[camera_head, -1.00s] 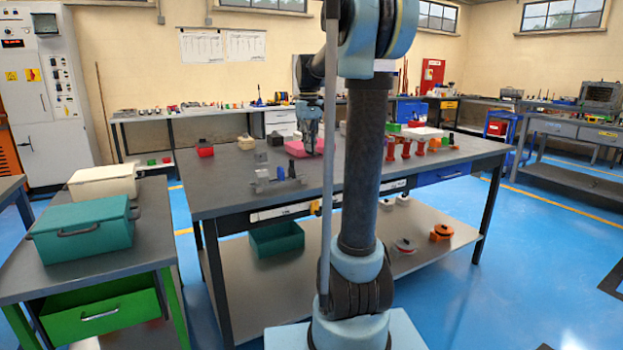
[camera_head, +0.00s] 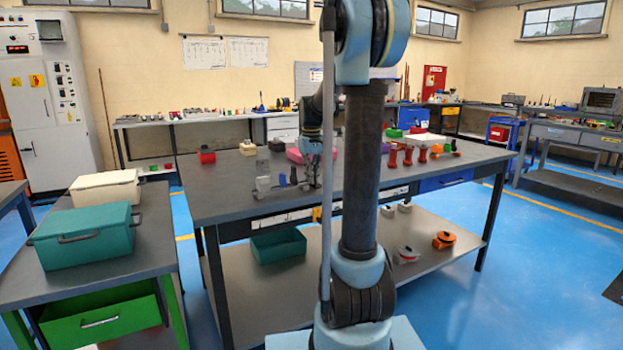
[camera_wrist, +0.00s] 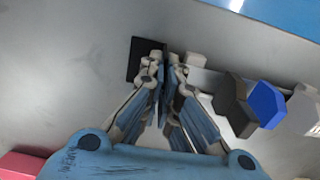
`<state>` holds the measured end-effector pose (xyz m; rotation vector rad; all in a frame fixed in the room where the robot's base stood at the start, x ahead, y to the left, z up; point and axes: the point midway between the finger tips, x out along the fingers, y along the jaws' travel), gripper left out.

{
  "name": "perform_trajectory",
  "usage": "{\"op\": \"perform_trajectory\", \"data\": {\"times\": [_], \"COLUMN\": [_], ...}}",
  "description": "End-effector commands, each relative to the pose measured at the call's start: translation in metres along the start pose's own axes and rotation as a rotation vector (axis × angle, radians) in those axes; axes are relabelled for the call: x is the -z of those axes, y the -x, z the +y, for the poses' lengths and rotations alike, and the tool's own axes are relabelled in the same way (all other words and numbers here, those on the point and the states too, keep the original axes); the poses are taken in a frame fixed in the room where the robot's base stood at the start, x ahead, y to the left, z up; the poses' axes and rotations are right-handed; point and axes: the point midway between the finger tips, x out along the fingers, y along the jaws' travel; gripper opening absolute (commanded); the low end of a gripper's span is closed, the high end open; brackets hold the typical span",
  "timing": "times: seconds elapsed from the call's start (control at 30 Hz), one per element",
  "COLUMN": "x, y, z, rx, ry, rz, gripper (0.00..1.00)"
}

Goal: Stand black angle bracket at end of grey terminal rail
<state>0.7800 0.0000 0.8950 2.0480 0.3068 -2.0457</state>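The black angle bracket (camera_wrist: 139,58) shows in the wrist view as a dark flat plate at my fingertips, with a dark upright part between them. My gripper (camera_wrist: 163,68) is shut on that upright part. Beside it on the right is the near end of the grey terminal rail, with a pale end block (camera_wrist: 196,60). The rail carries a dark grey terminal (camera_wrist: 236,104), a blue terminal (camera_wrist: 266,104) and a light grey block (camera_wrist: 304,108). In the head view my gripper (camera_head: 313,184) is low at the rail's right end, by the blue terminal (camera_head: 282,180). Contact between bracket and tabletop is unclear.
A pink block (camera_head: 295,156) lies behind the rail, partly hidden by my arm. A red bin (camera_head: 207,156) and a cream block (camera_head: 247,149) stand farther back. Red posts (camera_head: 408,156) stand right. The bare tabletop (camera_head: 220,190) is clear left of the rail.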

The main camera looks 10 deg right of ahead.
Motion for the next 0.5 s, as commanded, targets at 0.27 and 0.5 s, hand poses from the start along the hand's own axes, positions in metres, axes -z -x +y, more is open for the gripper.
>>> {"op": "perform_trajectory", "data": {"times": [0.27, 0.5], "x": [0.0005, 0.0006], "y": [-0.0006, -0.0004], "z": [-0.0009, -0.0013], "rx": [0.000, 0.000], "ry": [0.001, 0.002], "rz": [0.000, 0.000], "gripper": [0.11, 0.13]}}
